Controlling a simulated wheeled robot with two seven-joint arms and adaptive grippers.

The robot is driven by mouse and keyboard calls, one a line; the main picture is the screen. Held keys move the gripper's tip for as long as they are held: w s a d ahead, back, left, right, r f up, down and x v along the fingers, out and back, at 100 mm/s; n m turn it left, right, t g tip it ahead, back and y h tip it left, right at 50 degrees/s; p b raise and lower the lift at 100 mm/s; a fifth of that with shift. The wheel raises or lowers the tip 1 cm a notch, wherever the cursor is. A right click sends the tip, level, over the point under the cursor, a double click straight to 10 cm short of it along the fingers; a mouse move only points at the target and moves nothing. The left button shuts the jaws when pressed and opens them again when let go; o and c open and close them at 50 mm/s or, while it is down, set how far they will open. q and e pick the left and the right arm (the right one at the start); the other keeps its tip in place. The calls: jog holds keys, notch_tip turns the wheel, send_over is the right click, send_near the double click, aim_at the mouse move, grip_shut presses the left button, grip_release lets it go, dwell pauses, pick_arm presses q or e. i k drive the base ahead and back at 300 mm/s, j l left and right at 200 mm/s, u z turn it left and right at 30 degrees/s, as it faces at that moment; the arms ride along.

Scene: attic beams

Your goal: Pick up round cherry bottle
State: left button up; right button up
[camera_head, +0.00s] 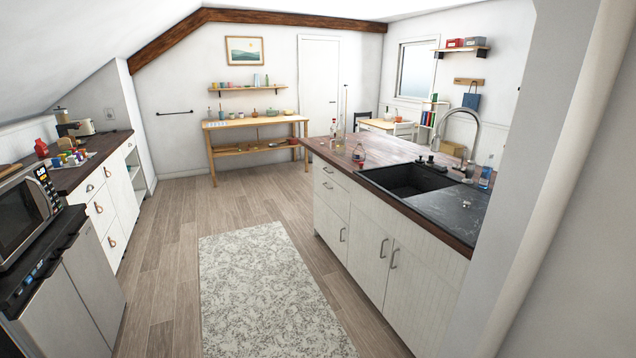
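A small round clear bottle (359,154) with a reddish tint at its base stands upright on the dark wooden top of the kitchen island (390,147), just behind the sink. It looks like the round cherry bottle, but it is too small to read a label. Taller slim bottles (340,131) stand behind it to the left on the same top. Neither of my grippers shows in the head view.
A black sink (408,181) with a tall curved tap (477,115) is set in the island. A patterned rug (262,280) lies on open floor left of the island. A wall (560,200) closes the right side.

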aim_at(359, 154)
jog(key=i+z, duration=0.1)
jog(key=i, duration=1.65)
jog(key=i+z, duration=0.5)
jog(key=i+j+z, duration=0.35)
jog(key=z, duration=0.15)
jog(key=i+j+z, duration=0.45)
jog(key=i, duration=0.1)
